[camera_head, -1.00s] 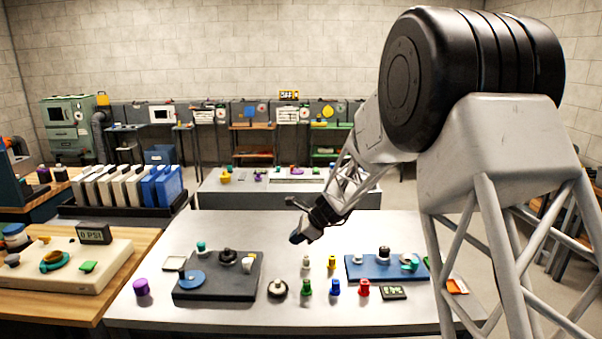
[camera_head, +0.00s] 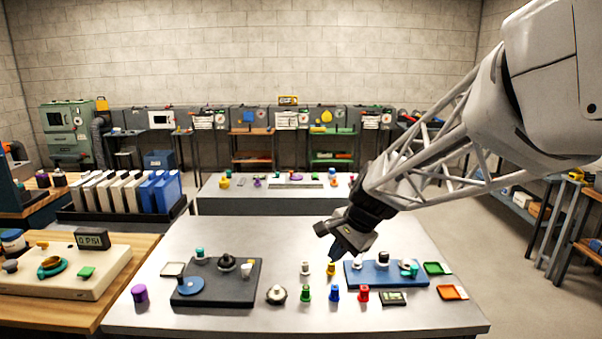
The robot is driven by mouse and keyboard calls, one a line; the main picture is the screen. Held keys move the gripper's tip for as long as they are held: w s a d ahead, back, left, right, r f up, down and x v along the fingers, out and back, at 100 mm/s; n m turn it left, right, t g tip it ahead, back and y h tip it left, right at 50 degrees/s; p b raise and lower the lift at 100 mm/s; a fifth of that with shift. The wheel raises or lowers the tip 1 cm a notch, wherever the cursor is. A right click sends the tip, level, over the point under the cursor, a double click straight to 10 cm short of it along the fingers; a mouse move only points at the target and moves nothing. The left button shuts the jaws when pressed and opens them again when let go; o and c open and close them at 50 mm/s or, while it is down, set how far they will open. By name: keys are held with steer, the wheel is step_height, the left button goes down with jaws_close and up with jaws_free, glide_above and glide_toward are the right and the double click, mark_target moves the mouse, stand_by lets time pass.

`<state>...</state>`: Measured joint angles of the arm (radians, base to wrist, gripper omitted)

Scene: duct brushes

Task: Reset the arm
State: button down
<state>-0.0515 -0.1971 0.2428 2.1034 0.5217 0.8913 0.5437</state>
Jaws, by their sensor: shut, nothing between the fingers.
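My gripper (camera_head: 337,250) is shut and empty. It points down and left above the back middle of the grey table (camera_head: 200,325), just behind the yellow peg-like piece (camera_head: 331,269) and left of the blue plate (camera_head: 395,279). It looks apart from the pieces, though the exact gap is hard to judge. My arm reaches in from the upper right.
A dark plate (camera_head: 240,292) with knobs lies on the table's left half. Green (camera_head: 306,293), blue (camera_head: 335,293) and red (camera_head: 363,293) pieces stand in front of my gripper. A purple cylinder (camera_head: 139,293) stands at left. The table's front strip is clear.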

steer(key=s+d+n+h, duration=0.2)
steer(key=s+d+n, duration=0.2)
steer(key=s, duration=0.9)
steer(key=s+d+n+t+h, duration=0.1)
steer(key=s+d+n+h, duration=0.2)
steer(key=s, duration=1.1)
steer(key=d+r+n, duration=0.1)
steer(key=d+n, duration=0.1)
steer(key=d, duration=0.1)
steer(key=shift+s, duration=0.3)
steer(key=c, duration=1.8)
jaws_free()
steer(key=shift+d, duration=0.1)
